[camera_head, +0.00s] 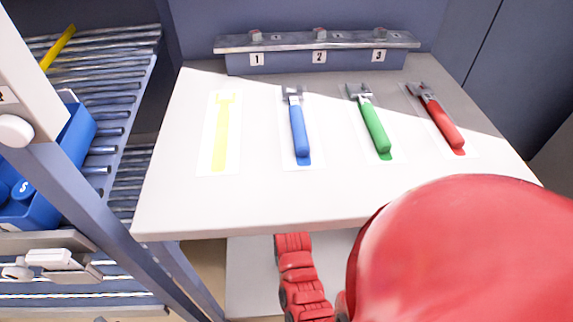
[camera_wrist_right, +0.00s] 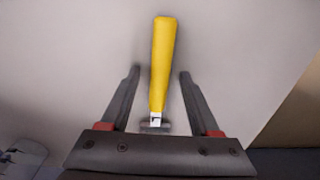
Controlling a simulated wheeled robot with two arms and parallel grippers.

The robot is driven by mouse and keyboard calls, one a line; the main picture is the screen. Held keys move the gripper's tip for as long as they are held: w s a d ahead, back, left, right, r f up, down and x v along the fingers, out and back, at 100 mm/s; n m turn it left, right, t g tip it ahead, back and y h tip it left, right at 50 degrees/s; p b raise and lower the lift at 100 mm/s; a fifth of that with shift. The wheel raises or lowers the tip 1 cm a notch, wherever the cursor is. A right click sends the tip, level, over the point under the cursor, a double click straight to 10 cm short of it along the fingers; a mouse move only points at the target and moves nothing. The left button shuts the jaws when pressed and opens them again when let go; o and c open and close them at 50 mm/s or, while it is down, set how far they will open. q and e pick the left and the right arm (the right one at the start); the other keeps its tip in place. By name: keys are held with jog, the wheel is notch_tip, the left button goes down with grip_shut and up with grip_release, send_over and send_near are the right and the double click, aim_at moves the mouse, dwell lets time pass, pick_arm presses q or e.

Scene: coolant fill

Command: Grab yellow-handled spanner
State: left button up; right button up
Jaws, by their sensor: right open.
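The yellow-handled spanner (camera_wrist_right: 162,62) shows in the right wrist view against a plain pale surface. Its handle points away from my wrist, and its metal head lies close to the gripper's palm. My right gripper (camera_wrist_right: 160,74) is open, with one finger on each side of the handle and a visible gap on both sides. I cannot tell the height of the fingers over the surface. In the head view a yellow spanner-shaped outline (camera_head: 222,132) on a white card is bare. The spanner and my right gripper do not show there. My left gripper is not in view.
A blue spanner (camera_head: 299,130), a green spanner (camera_head: 374,127) and a red spanner (camera_head: 440,122) lie on the table (camera_head: 200,205). A rack numbered 1 to 3 (camera_head: 318,43) stands at the back. A roller shelf (camera_head: 125,120) with a blue bin (camera_head: 75,145) is left. My red arm covers the lower right.

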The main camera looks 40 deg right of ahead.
grip_shut()
jog(key=shift+r, duration=0.15)
dwell(0.4)
